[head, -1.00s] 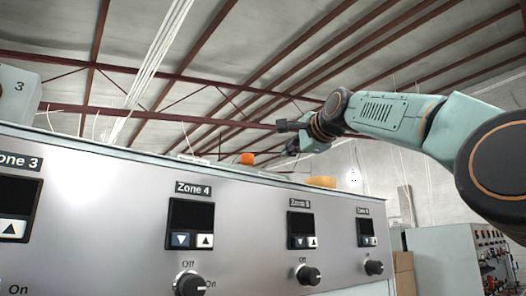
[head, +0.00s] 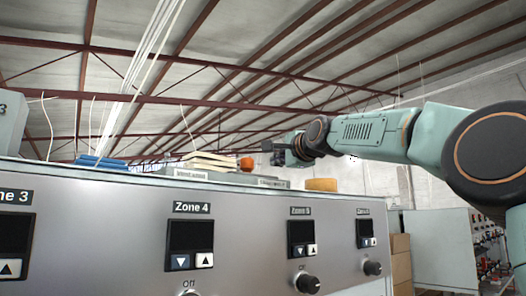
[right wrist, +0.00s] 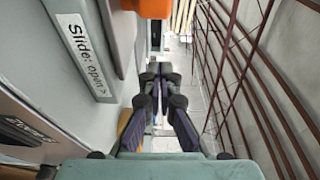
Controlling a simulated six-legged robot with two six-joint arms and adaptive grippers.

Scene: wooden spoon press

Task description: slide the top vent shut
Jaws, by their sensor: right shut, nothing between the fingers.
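The top vent shows only in part. Its label "Slide: open >" (right wrist: 82,47) is on a grey surface at the left of the right wrist view. An orange knob (right wrist: 150,8) is cut off by the top edge there; in the head view an orange piece (head: 246,163) stands on top of the machine. My right gripper (right wrist: 160,72) is shut and empty, beyond the label and below the knob in the picture, apart from it. In the head view the right gripper (head: 272,151) is just right of the orange piece, above the machine top. The left gripper is out of view.
The control panel (head: 110,225) fills the front, with zone displays and dials. Blue items (head: 100,163) and cream slabs (head: 210,160) lie on its top. A yellow-orange roll (head: 321,184) stands at right. Boxes (head: 400,245) and a cabinet (head: 440,240) are behind. Air above is free.

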